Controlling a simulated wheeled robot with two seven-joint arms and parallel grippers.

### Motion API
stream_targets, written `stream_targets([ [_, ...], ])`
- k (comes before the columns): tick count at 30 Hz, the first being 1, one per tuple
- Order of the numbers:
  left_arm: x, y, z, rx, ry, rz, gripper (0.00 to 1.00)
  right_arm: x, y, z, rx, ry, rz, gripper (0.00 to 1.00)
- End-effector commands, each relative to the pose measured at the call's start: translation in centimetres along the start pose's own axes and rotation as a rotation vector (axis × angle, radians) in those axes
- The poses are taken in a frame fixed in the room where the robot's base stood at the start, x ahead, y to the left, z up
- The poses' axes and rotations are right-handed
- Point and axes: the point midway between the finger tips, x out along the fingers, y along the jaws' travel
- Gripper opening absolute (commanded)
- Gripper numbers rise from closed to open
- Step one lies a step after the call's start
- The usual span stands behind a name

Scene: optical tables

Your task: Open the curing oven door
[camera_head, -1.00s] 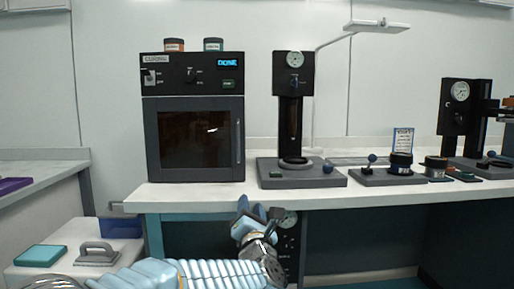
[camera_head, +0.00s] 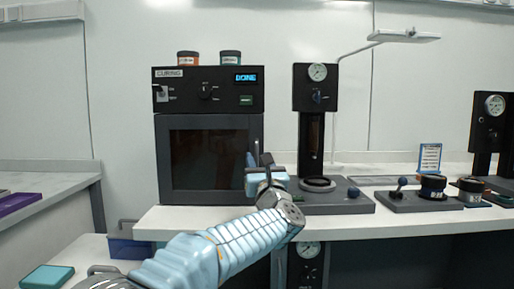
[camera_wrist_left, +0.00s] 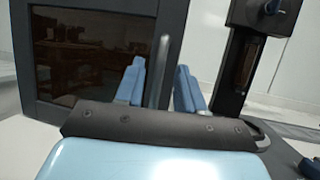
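The curing oven (camera_head: 208,90) stands on the white bench, with a dark window in its shut door (camera_head: 200,160) and "DONE" on its display. My left gripper (camera_head: 259,160) is in front of the right edge of the door and partly hides it. In the left wrist view the gripper (camera_wrist_left: 158,80) has its two blue fingers apart. The vertical door handle (camera_wrist_left: 159,70) shows between the fingers; whether they touch it I cannot tell. My right gripper is not in view.
A press with a gauge (camera_head: 316,90) stands just right of the oven. Two jars (camera_head: 188,58) sit on top of the oven. A lever device (camera_head: 403,194) and dark jars are farther right on the bench (camera_head: 420,226). A blue bin (camera_head: 130,248) is below at the left.

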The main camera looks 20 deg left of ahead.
Motion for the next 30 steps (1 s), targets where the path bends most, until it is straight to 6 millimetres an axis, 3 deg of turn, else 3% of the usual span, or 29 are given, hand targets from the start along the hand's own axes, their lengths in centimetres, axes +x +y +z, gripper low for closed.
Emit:
stream_targets([
  [6,2.9,0.0,0.1,0.002,-0.001,0.000,0.38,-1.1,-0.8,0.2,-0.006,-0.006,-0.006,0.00],
  [17,3.4,0.0,-0.1,0.001,0.000,-0.001,0.38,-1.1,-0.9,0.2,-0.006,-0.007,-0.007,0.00],
  [24,3.3,0.0,0.0,0.001,0.000,-0.001,0.01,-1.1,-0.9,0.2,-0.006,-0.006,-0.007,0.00],
  [30,3.3,0.0,0.0,0.001,0.000,-0.001,0.00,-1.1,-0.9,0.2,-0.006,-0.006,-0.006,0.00],
])
